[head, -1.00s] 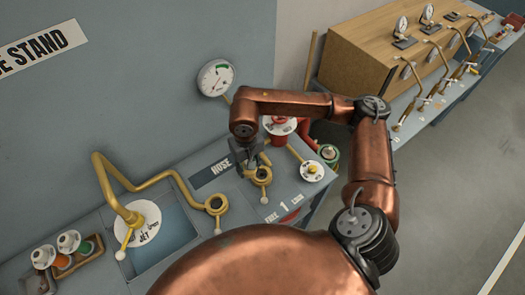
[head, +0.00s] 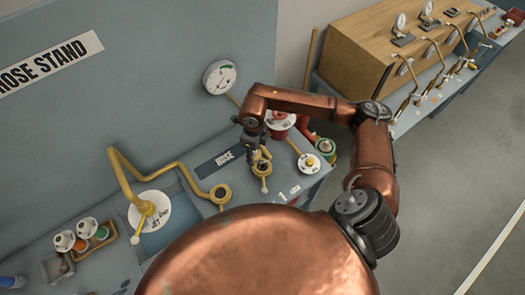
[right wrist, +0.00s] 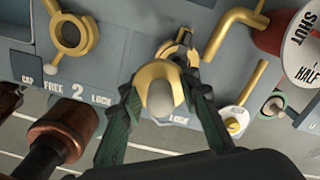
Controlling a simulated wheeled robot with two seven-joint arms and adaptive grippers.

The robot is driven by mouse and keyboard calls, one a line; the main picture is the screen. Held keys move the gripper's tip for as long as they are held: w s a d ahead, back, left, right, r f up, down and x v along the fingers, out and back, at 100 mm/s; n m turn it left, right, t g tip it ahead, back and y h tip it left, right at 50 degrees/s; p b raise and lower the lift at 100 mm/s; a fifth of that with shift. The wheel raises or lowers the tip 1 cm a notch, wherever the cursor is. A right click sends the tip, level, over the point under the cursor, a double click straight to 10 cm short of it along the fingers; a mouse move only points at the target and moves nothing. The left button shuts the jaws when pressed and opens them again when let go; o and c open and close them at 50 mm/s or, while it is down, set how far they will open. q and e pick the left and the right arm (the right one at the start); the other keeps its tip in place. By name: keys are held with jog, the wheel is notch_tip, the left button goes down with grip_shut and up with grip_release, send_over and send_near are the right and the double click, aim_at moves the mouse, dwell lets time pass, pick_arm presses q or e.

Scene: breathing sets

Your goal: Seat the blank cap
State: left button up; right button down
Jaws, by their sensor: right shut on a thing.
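The blank cap (right wrist: 153,75), brass with a pale grey rounded knob, is between the dark green fingers of my right gripper (right wrist: 163,105) in the right wrist view. The gripper is shut on it. In the head view my right gripper (head: 256,139) points down over the right brass ring fitting (head: 262,168), with brass showing just below its fingers. In the right wrist view that fitting (right wrist: 176,48) is partly hidden behind the cap. I cannot tell whether the cap touches it. My left gripper is not in view.
A second brass ring fitting (head: 220,194) joins a bent brass pipe to the left. A round gauge (head: 219,76) is on the wall behind. A red valve (head: 281,123) and a white-disc fitting (head: 309,162) stand close to the right. A tray of spools (head: 93,240) lies far left.

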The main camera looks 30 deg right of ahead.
jog(key=m, duration=0.1)
jog(key=m+p, duration=0.1)
jog(key=m, duration=0.3)
jog(key=shift+d, duration=0.35)
jog(key=m, duration=0.1)
jog(key=m+p, duration=0.1)
jog(key=m, duration=0.3)
jog(key=shift+d+f+p, duration=0.3)
jog(key=shift+d+p, duration=0.1)
jog(key=m+p, duration=0.1)
jog(key=m, duration=0.2)
jog(key=d+f+m+p, duration=0.1)
jog(key=m, duration=0.3)
jog(key=d+m, duration=0.1)
jog(key=m, duration=0.3)
jog(key=shift+s+f+p, duration=0.25)
jog(key=shift+f+p, duration=0.1)
jog(key=shift+p, duration=0.05)
jog(key=shift+f, duration=0.1)
jog(key=shift+f+b, duration=1.35)
jog(key=shift+f, duration=0.3)
jog(key=shift+f+b, duration=0.75)
jog(key=shift+f, duration=0.4)
jog(key=shift+f+b, duration=0.4)
jog(key=shift+f, duration=0.2)
